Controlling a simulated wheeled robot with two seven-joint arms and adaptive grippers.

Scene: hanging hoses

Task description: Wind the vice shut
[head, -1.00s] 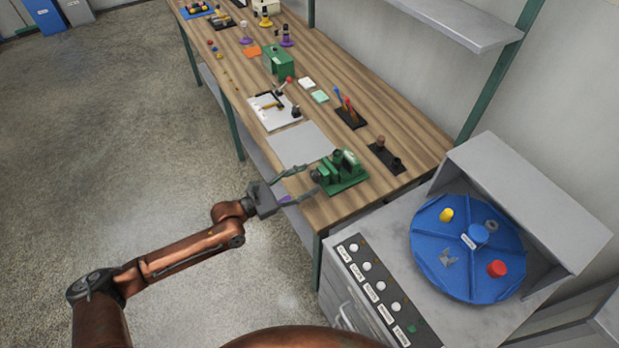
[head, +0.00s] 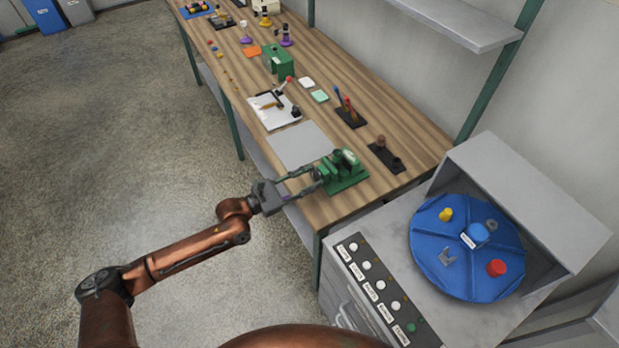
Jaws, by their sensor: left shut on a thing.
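The green vice (head: 345,172) stands on the near end of the wooden bench, close to its front edge. Its screw and handle end faces left, over the bench edge. My left gripper (head: 309,183) reaches in from the left at that end, with its fingers closed around the vice's handle (head: 318,174). The handle is small and partly hidden by the fingers. How far apart the vice jaws are is too small to tell. My right gripper is not in view.
A grey mat (head: 299,146) lies beside the vice on the bench (head: 318,209). A blue sectioned turntable (head: 467,247) sits on the grey cabinet at the right. The floor at left is clear.

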